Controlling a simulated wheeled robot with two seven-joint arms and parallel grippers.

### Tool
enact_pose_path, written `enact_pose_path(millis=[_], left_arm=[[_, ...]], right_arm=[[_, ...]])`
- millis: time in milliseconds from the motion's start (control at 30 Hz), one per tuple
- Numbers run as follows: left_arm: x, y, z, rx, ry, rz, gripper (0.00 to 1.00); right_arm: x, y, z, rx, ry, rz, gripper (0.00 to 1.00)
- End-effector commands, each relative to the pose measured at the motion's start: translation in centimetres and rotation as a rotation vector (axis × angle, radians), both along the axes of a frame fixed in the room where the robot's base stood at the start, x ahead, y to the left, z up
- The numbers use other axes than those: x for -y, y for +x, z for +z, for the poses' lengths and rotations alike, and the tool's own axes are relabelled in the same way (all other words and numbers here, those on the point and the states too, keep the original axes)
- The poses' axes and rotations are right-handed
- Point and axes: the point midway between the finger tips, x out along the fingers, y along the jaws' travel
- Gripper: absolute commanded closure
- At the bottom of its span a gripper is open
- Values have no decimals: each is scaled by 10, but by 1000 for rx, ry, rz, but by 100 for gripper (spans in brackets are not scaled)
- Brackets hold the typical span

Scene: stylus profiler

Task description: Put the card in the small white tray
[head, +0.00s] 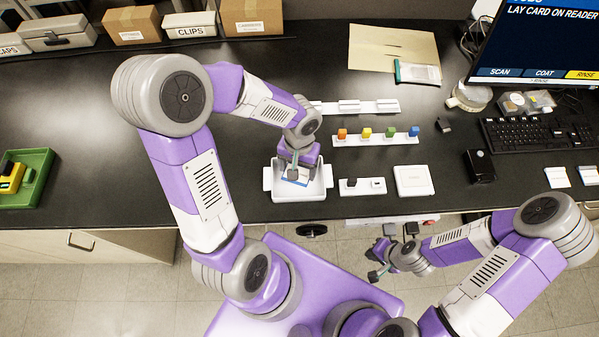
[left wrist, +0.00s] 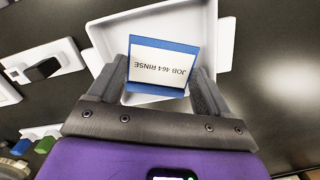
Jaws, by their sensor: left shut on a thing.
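The card (left wrist: 160,66) is white with blue edges and reads "JOB 464 RINSE". It is between the fingers of my left gripper (left wrist: 165,85), which is shut on it. In the head view the card (head: 296,178) shows below the left gripper (head: 298,172), over the small white tray (head: 298,196). The tray also shows behind the card in the left wrist view (left wrist: 112,33). Whether the card touches the tray floor I cannot tell. My right gripper (head: 380,262) is in front of the bench edge, apart from the tray; its fingers look spread and empty.
Right of the tray are a small white holder (head: 362,187) and a white square pad (head: 413,181). Behind stands a rack with colored blocks (head: 376,138). A black device (head: 479,166), keyboard (head: 535,134) and monitor (head: 540,40) are further right. Bench left of the tray is clear up to a green tray (head: 38,165).

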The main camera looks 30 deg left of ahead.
Motion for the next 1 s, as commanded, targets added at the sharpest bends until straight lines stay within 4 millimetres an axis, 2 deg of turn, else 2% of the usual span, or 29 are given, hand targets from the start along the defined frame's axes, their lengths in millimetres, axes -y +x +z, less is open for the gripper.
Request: enact_pose_path(millis=[167,400,767,800,933,1000], left_arm=[[0,0,-14,-2,0,-1,55],[0,0,-44,-1,0,-1,55],[0,0,-48,1,0,0,55],[0,0,-47,1,0,0,19],[0,0,-46,1,0,0,0],[0,0,-46,1,0,0,0]], right_arm=[[0,0,-3,1,0,0,100],[0,0,-10,1,0,0,100],[0,1,-14,1,0,0,100],[0,1,-14,1,0,0,100],[0,0,-13,1,0,0,100],[0,0,-13,1,0,0,100]])
